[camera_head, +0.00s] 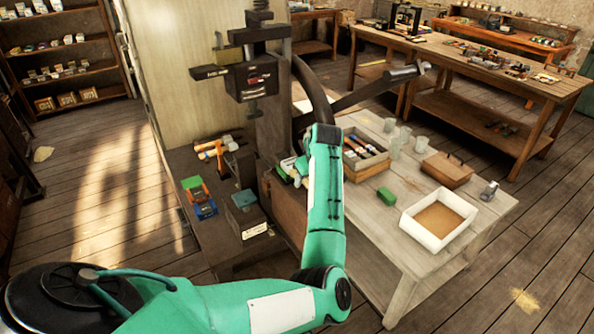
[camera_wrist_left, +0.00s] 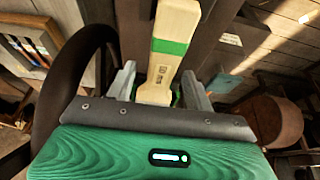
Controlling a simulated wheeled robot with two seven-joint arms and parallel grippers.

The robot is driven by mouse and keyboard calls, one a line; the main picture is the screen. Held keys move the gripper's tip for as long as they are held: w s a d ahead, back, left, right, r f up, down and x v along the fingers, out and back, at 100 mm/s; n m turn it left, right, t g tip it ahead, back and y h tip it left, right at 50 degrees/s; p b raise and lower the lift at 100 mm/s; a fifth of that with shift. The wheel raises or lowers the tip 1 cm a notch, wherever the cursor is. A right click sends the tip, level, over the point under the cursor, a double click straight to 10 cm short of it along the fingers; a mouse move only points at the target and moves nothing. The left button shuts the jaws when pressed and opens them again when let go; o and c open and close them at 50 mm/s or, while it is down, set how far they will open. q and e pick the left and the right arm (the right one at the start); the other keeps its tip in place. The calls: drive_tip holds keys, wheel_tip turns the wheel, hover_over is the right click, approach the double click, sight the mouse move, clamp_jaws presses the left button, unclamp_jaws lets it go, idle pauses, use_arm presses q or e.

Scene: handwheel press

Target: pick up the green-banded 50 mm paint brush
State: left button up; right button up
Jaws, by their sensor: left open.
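The green-banded paint brush shows in the left wrist view as a pale wooden handle with a green band (camera_wrist_left: 169,47). It runs from the top edge down between the fingers of my left gripper (camera_wrist_left: 158,74). The gripper is open, with one finger on each side of the handle; I cannot tell whether either touches it. The brush's lower end is hidden by the gripper body. In the head view my green left forearm stands in front of the press, and I cannot make out this brush there. My right gripper is in neither view.
The dark press (camera_head: 268,125) with its handwheel stands close behind my left arm. Orange-handled tools (camera_head: 212,149) lie left of the press.

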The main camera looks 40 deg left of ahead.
use_arm(q)
drive_tip(key=shift+f, duration=0.1)
drive_tip(key=c, duration=1.1)
